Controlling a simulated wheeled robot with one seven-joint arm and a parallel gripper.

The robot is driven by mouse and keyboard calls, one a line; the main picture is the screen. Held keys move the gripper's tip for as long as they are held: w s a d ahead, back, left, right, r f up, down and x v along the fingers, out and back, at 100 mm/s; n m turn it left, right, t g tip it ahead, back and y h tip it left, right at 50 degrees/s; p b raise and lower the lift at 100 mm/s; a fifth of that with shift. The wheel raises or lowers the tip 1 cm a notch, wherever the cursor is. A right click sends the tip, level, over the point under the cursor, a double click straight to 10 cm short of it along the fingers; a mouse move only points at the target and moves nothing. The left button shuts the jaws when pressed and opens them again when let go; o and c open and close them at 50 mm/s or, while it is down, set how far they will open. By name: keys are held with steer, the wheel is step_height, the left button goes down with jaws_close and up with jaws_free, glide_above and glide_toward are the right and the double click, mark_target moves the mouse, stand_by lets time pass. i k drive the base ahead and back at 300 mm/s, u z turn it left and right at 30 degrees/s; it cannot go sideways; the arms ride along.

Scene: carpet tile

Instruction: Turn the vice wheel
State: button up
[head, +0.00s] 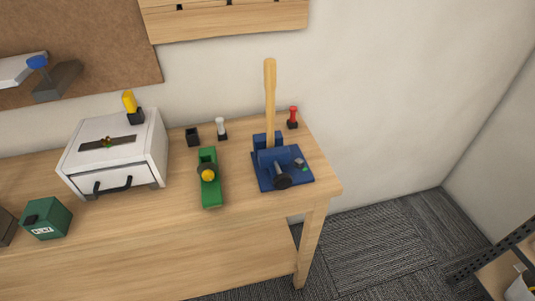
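A blue vice (265,161) stands on the right end of the wooden workbench (170,230). Its dark wheel (282,181) sticks out at the front, low on the vice. A long pale wooden handle (270,95) stands nearly upright at the vice's jaws; whether it is clamped I cannot tell. My gripper is not in view, and nothing touches the wheel.
A red-handled tool (293,116) and a white-topped one (221,128) stand behind. A white drawer box (118,155) and green box (47,219) stand left. Carpet (375,240) right of the bench is clear.

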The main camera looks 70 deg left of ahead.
mark_target(283, 182)
steer(key=u, duration=0.95)
steer(key=k, duration=0.1)
steer(key=u, duration=1.1)
